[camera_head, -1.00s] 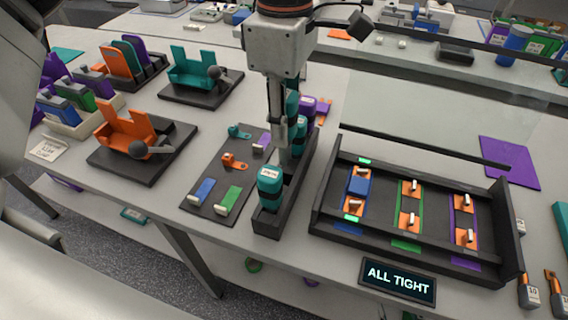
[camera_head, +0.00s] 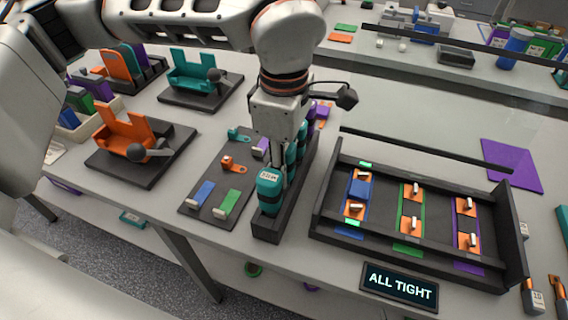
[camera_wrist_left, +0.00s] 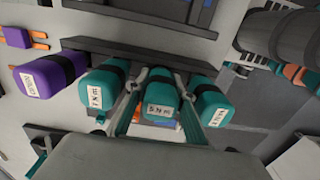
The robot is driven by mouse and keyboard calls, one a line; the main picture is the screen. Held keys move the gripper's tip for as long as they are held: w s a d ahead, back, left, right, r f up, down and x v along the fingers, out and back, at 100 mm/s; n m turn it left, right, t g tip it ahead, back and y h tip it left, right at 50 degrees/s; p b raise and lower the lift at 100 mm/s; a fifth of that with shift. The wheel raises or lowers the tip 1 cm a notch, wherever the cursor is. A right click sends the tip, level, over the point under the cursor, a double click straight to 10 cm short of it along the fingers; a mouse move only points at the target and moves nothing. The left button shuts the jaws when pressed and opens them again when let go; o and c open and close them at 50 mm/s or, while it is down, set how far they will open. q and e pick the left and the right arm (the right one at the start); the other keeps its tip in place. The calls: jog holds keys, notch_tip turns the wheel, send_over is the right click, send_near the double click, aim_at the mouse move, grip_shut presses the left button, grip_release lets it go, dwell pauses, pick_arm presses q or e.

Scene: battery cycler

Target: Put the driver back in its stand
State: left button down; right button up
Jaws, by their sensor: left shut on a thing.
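The dark stand (camera_head: 268,228) is a long narrow rack on the table. A teal driver (camera_head: 269,192) with a white label stands upright at its near end. My left gripper (camera_head: 284,172) points down over the middle of the stand. In the left wrist view its fingers (camera_wrist_left: 163,88) are shut on a teal driver (camera_wrist_left: 161,108), between two other teal drivers (camera_wrist_left: 100,90) (camera_wrist_left: 208,108). A purple driver (camera_wrist_left: 45,77) is at the row's left end. The held driver is mostly hidden in the head view. I cannot tell whether it is fully seated. My right gripper is not in view.
A dark tray (camera_head: 320,222) with orange-clamped strips is right of the stand. A sign (camera_head: 400,286) reads "ALL TIGHT". A dark mat (camera_head: 222,178) with small coloured parts lies left. Orange (camera_head: 125,130) and teal (camera_head: 190,72) fixtures stand farther left.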

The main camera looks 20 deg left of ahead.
pick_arm(q)
jog(key=shift+f, duration=0.1)
jog(key=c, duration=2)
grip_release()
notch_tip(320, 180, up, 12)
jog(key=shift+r+p, duration=0.15)
jog(key=shift+p, duration=0.25)
